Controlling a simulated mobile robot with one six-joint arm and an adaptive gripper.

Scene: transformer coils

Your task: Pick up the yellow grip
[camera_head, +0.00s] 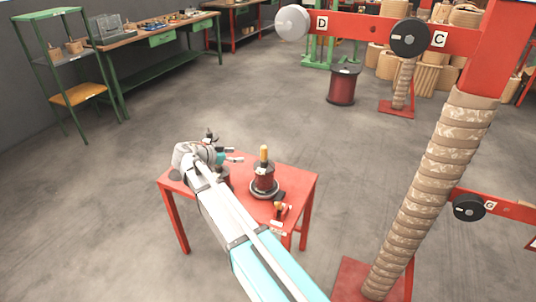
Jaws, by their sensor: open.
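The yellow grip (264,153) stands upright on top of a dark red spool-like piece on the small red table. My arm reaches over the table from the lower right of the picture. My gripper (234,155) is open, to the left of the yellow grip and apart from it, with its fingers pointing right. The gripper is small in the picture, and my wrist hides part of the table's left side and an item under it.
The red table (300,180) also bears a small brass-coloured item (280,208) near its front edge. A tall wrapped coil (430,185) on a red stand with labelled knobs rises at right. A dark red drum (342,87) stands behind; the floor between is clear.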

